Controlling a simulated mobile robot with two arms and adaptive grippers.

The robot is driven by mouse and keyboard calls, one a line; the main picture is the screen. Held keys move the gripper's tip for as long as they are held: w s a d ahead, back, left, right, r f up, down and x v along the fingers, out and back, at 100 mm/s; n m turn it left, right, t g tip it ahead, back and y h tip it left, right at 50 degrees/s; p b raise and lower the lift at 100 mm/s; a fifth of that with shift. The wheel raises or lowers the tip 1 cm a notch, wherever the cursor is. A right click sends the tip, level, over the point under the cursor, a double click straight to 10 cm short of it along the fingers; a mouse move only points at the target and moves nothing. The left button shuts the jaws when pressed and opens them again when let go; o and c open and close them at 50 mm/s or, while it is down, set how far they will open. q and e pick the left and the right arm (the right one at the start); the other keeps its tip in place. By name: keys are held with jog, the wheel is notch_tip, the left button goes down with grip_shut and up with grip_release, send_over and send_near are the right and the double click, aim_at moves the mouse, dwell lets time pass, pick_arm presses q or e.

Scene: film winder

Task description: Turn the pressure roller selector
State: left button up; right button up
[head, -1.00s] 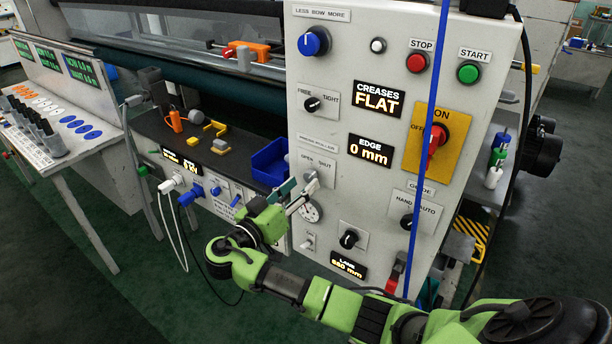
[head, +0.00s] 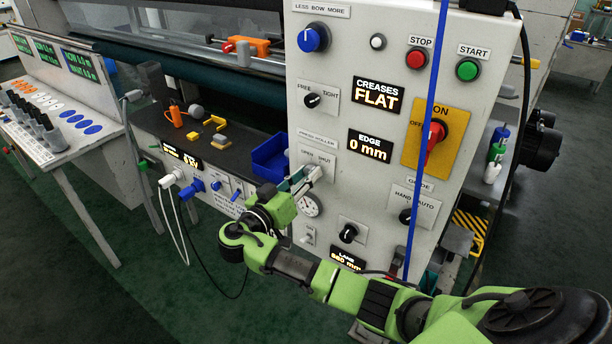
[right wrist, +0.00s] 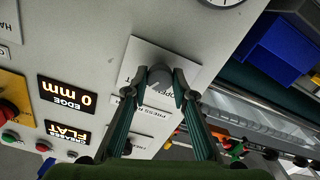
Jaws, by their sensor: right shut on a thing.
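The pressure roller selector (right wrist: 160,77) is a small round grey knob on a white plate labelled PRESS ROLLER, with OPEN and SHUT marks. In the head view the selector (head: 314,173) is partly covered by my gripper. My right gripper (right wrist: 160,90) is closed around the knob, with one fingertip on each side. In the head view the right gripper (head: 304,181) reaches up to the panel from the lower left. The knob's pointer direction is hard to make out. My left gripper is not in view.
A round gauge (head: 309,205) sits just below the selector, and a black knob (head: 348,233) is lower right. A blue bin (head: 271,157) stands close on the left. A blue cord (head: 427,140) hangs before the panel, near the red switch (head: 434,138).

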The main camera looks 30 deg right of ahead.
jog(key=n+p, duration=0.1)
jog(key=n, duration=0.5)
jog(key=shift+r, duration=0.1)
jog(key=n+p, duration=0.2)
jog(key=n, duration=0.3)
jog(key=shift+n+p, duration=0.3)
jog(key=shift+p, duration=0.05)
dwell(0.5)
jog(key=o, duration=1.1)
